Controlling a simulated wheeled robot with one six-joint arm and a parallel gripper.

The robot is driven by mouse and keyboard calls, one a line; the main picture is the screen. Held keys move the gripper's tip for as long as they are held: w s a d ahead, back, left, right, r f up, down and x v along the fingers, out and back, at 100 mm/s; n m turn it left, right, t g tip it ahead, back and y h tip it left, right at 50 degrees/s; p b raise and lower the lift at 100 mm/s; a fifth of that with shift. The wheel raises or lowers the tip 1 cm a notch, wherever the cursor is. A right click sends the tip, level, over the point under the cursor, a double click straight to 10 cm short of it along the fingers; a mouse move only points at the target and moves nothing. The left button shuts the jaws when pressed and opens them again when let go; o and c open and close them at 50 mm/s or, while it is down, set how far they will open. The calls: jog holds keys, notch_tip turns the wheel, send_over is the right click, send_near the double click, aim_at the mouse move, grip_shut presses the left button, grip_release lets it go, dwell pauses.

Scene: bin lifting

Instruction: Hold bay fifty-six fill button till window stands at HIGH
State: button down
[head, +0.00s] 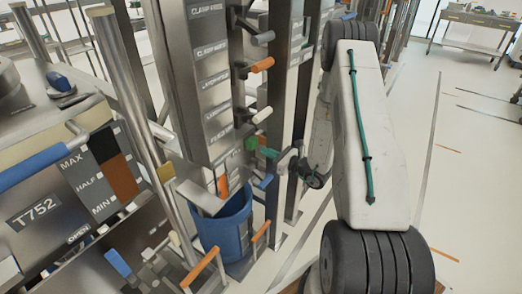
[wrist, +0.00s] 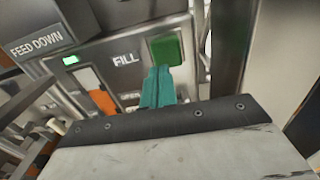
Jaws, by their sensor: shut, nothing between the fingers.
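The green fill button (wrist: 167,48) sits on a grey metal panel beside the word FILL in the wrist view. In the head view the green button (head: 251,143) is on the column's side. My gripper (wrist: 158,72) is shut and empty, with its teal fingertips at the button's lower edge; I cannot tell whether they touch it. It also shows in the head view (head: 266,152). No bay number is readable.
A blue bin (head: 224,228) stands below the panel. A lit green indicator (wrist: 70,60) is near the FEED DOWN label (wrist: 36,42). Open floor (head: 470,180) lies right.

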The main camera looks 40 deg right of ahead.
jog(key=v, duration=0.9)
dwell(1.6)
